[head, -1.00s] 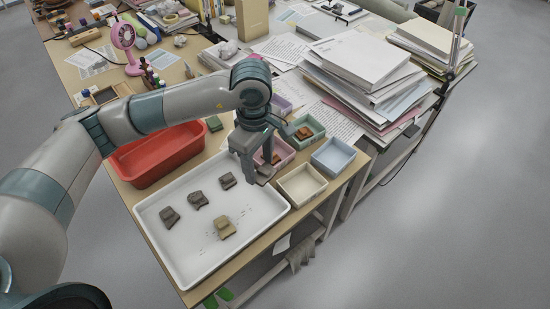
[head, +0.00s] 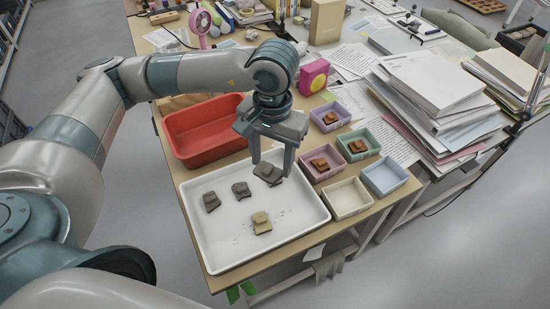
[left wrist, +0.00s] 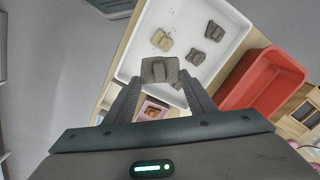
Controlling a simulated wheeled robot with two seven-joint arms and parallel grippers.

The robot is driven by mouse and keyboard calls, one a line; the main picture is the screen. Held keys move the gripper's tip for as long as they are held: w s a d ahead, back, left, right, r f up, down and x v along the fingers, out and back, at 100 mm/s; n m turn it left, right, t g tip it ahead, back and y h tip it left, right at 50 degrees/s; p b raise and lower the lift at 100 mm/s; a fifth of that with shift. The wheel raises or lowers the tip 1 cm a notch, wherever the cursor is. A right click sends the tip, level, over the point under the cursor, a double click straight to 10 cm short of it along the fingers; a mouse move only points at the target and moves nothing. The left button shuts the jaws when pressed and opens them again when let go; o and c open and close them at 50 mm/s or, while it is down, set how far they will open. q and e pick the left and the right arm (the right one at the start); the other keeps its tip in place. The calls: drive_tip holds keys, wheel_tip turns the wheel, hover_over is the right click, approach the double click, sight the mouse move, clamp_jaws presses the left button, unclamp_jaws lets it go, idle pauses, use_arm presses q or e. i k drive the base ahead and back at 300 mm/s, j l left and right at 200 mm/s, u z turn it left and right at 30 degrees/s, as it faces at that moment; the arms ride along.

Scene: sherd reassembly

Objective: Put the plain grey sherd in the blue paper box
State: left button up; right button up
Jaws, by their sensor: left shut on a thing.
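My left gripper (head: 272,170) is shut on a plain grey sherd (head: 266,170) above the far right part of the white tray. In the left wrist view the grey sherd (left wrist: 158,70) sits between the fingertips. The pale blue paper box (head: 392,186) stands right of the gripper, at the table's right edge, and looks empty. In the tray (head: 300,237) lie a tan sherd (head: 262,223) and two dark sherds (head: 211,202) (head: 240,188). Another dark sherd (left wrist: 181,85) is partly hidden behind the held one. My right gripper is not in view.
A cream box (head: 347,207) looks empty, next to the blue one. A red tub (head: 207,150) stands behind the tray. Paper stacks (head: 430,90) rise at the right.

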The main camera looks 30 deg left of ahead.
sight(383, 180)
drive_tip(key=i+l+u, duration=0.4)
drive_tip(key=l, duration=0.15)
drive_tip(key=i+l+u, duration=0.35)
drive_tip(key=l, duration=0.3)
drive_tip(key=i+l+u, duration=0.2)
drive_tip(key=l, duration=0.15)
drive_tip(key=l+u, duration=0.2)
drive_tip(key=l, duration=0.2)
drive_tip(key=i, duration=0.05)
